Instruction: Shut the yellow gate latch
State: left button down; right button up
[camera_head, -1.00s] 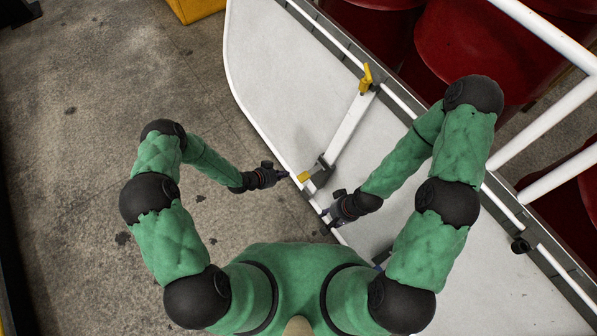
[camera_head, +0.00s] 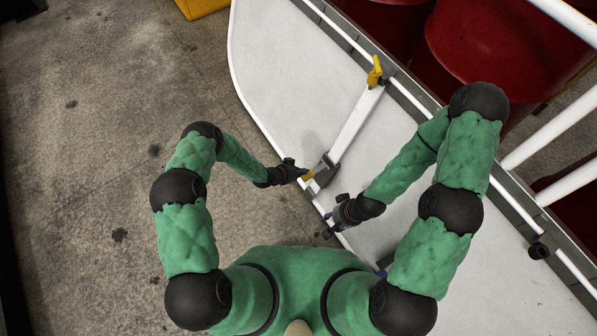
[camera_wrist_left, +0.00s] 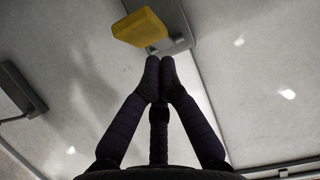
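A pale gate bar (camera_head: 355,125) lies slantwise across the white belt loader deck. A yellow handle (camera_head: 375,72) stands at its far end. A small yellow piece (camera_head: 308,176) sits on a grey bracket (camera_head: 325,174) at its near end, by the deck edge; I cannot tell which yellow part is the latch. My left gripper (camera_head: 303,173) is right at the near yellow piece. In the left wrist view its fingertips (camera_wrist_left: 160,66) are together with nothing seen between them, just short of the yellow block (camera_wrist_left: 140,27). My right gripper (camera_head: 327,227) is low by the deck edge; its fingers are too small to read.
The white deck (camera_head: 270,60) has a raised pale edge and a rail along its far right side. Red drums (camera_head: 490,45) and white railings (camera_head: 555,115) stand beyond the rail. Bare concrete (camera_head: 80,150) lies open to the left.

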pick_arm(q)
jog(key=shift+w+f, duration=0.1)
jog(key=shift+f, duration=0.7)
pick_arm(e)
jog(key=shift+f, duration=0.45)
pick_arm(q)
jog(key=shift+f, duration=0.1)
